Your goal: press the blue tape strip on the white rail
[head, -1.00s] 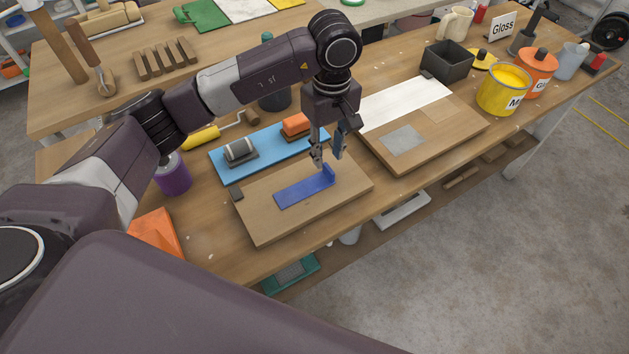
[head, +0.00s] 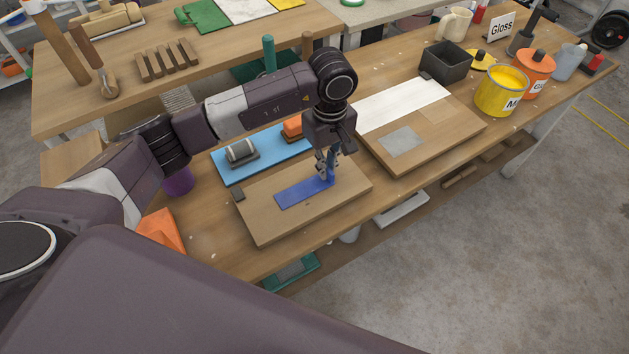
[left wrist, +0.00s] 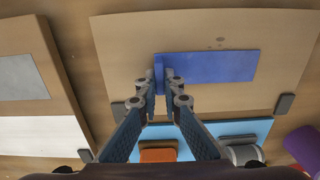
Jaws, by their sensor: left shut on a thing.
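The blue tape strip (head: 300,193) lies flat on a brown board (head: 272,226), with its right end turned up. It also shows in the left wrist view (left wrist: 218,67). My left gripper (head: 326,173) points down at that upturned end. In the left wrist view its fingertips (left wrist: 158,86) are closed on the raised end from both sides. I cannot make out a distinct white rail; a white area (head: 405,100) covers the far part of the board to the right. My right gripper is not in view.
A blue mat (head: 232,171) behind the board carries a grey-and-white block (head: 240,150) and an orange block (head: 293,126). The right board has a grey patch (head: 402,138). A yellow paint can (head: 495,95) and dark box (head: 446,62) stand farther right. Bare tabletop lies in front.

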